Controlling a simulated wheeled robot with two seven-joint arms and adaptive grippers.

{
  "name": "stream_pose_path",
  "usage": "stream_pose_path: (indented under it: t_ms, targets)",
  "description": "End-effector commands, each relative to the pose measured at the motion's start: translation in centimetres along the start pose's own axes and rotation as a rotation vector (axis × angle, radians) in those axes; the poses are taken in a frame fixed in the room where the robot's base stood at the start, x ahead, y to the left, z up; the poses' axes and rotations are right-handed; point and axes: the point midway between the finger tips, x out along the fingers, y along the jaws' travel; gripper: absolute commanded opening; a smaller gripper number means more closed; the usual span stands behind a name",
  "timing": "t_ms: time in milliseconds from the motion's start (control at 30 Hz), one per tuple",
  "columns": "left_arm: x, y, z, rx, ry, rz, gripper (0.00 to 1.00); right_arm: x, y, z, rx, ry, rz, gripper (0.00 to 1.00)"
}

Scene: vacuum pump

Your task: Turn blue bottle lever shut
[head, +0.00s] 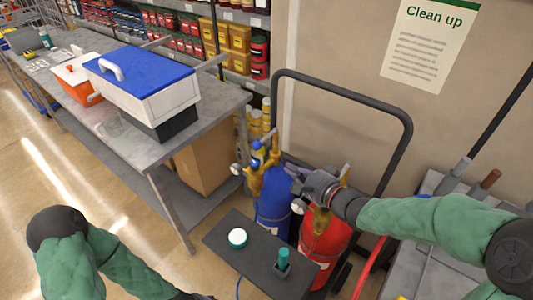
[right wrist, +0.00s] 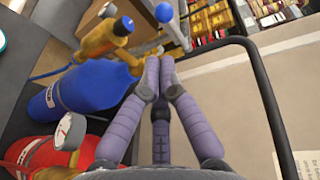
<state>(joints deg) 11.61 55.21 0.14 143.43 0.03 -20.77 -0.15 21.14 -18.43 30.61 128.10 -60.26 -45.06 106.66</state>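The blue bottle (head: 272,208) stands upright beside the red bottle (head: 325,240). Its brass valve (head: 258,175) carries blue knobs and a pale lever at the top. In the right wrist view the blue bottle (right wrist: 90,85) lies left of my fingers, with the brass valve (right wrist: 98,40), a blue knob (right wrist: 123,26) and a grey lever (right wrist: 178,28) above. My right gripper (right wrist: 158,72) has its purple fingertips together, with nothing seen between them. In the head view it is over the red bottle, right of the blue valve. My left arm enters at lower left; its gripper is out of frame.
A black cart handle (head: 345,82) arches behind the bottles. A dark tray (head: 255,250) with a white round item and a green-topped piece is in front. A grey workbench (head: 150,150) with a blue-lidded box (head: 145,85) stands left. A wall is behind.

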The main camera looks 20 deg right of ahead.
Motion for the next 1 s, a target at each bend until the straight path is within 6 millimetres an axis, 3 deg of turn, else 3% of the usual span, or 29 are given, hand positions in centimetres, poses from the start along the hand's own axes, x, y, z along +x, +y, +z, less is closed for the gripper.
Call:
stream_pose_path:
  t_ms: [400, 600, 1000]
  targets:
    - [2.9, -1.0, -0.1, 0.0, 0.0, 0.0, 0.54, 7.9, 0.3, 0.2, -0.002, -0.004, 0.0, 0.0]
    - [4.0, -1.4, -0.1, 0.0, 0.0, 0.0, 0.54, 10.7, 0.2, 0.1, -0.003, -0.002, -0.002, 0.0]
    - [4.3, -1.5, -0.2, 0.0, 0.0, 0.0, 0.54, 12.2, 0.0, 0.0, -0.002, 0.001, -0.001, 0.0]
